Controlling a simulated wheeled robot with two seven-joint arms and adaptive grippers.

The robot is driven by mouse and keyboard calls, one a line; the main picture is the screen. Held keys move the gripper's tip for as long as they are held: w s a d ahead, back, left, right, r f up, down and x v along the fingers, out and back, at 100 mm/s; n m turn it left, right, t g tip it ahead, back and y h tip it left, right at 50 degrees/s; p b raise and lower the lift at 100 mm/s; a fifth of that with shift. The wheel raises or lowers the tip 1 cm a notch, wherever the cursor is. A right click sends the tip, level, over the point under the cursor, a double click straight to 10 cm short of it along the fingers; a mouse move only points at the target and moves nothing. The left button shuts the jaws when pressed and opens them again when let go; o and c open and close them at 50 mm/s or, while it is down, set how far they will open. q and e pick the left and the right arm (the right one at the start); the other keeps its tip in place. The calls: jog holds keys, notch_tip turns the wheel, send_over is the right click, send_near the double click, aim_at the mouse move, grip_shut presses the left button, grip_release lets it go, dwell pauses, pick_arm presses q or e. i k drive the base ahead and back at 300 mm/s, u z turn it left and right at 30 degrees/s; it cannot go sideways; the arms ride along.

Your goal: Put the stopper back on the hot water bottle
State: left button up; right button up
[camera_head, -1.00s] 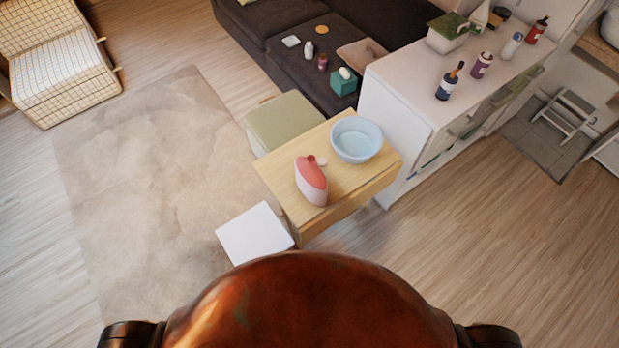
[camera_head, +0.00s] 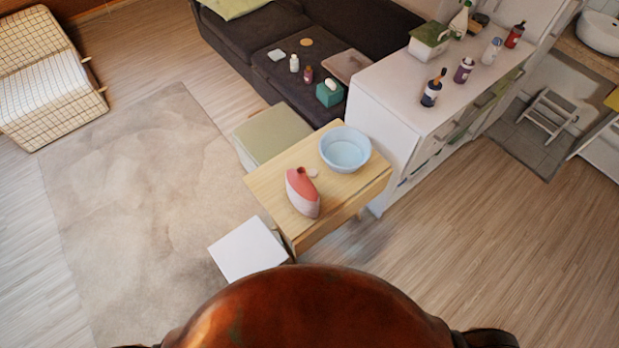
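The hot water bottle (camera_head: 303,194), pink-red on top and pale at the side, rests on a small wooden table (camera_head: 268,183). A small pale pink piece (camera_head: 313,172), possibly the stopper, lies on the table beside its dark red neck end; it is too small to be sure. A light blue bowl (camera_head: 345,150) stands on the same table, behind and to the right of the bottle. Neither gripper shows; only my own reddish body fills the bottom of the view.
A white stool (camera_head: 246,249) and a green-topped stool (camera_head: 271,134) flank the table. A white cabinet (camera_head: 385,110) with several bottles stands behind right, a dark sofa (camera_head: 275,60) behind. Wooden floor at right (camera_head: 470,240) and the beige rug (camera_head: 140,200) are clear.

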aim_at(302, 192)
jog(key=u, duration=2.4)
jog(key=k, duration=0.95)
jog(key=z, duration=1)
